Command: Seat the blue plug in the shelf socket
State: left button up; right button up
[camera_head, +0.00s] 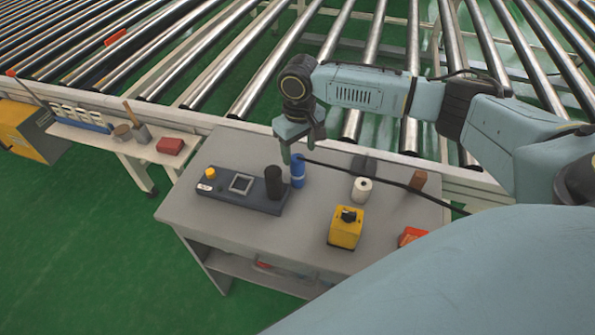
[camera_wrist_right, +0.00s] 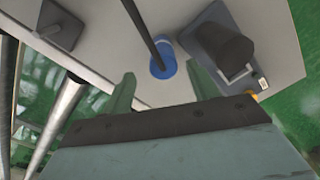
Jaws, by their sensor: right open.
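The blue plug (camera_head: 298,175) stands upright on the grey table (camera_head: 220,150), with a black cable running from its top to the right. It also shows in the right wrist view (camera_wrist_right: 163,67), seen from above. My right gripper (camera_head: 301,150) is open and empty, just above the plug, its fingers pointing down. In the right wrist view the plug lies just beyond the gap between the fingertips (camera_wrist_right: 162,85). A socket is not clearly identifiable; a dark panel (camera_head: 222,196) with a black cylinder (camera_head: 273,183) stands left of the plug. My left gripper is not in view.
A white roll (camera_head: 361,190), a yellow box with a black knob (camera_head: 345,230), a brown block (camera_head: 418,180) and a red item (camera_head: 410,237) sit on the table's right half. The roller conveyor (camera_head: 255,80) runs behind. A lower shelf (camera_head: 250,272) shows under the tabletop.

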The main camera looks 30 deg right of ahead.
aim_at(298, 158)
jog(key=f, duration=0.4)
jog(key=shift+a+f+b, duration=0.25)
jog(key=shift+f+b, duration=0.05)
jog(key=shift+r, duration=0.1)
jog(key=c, duration=1.2)
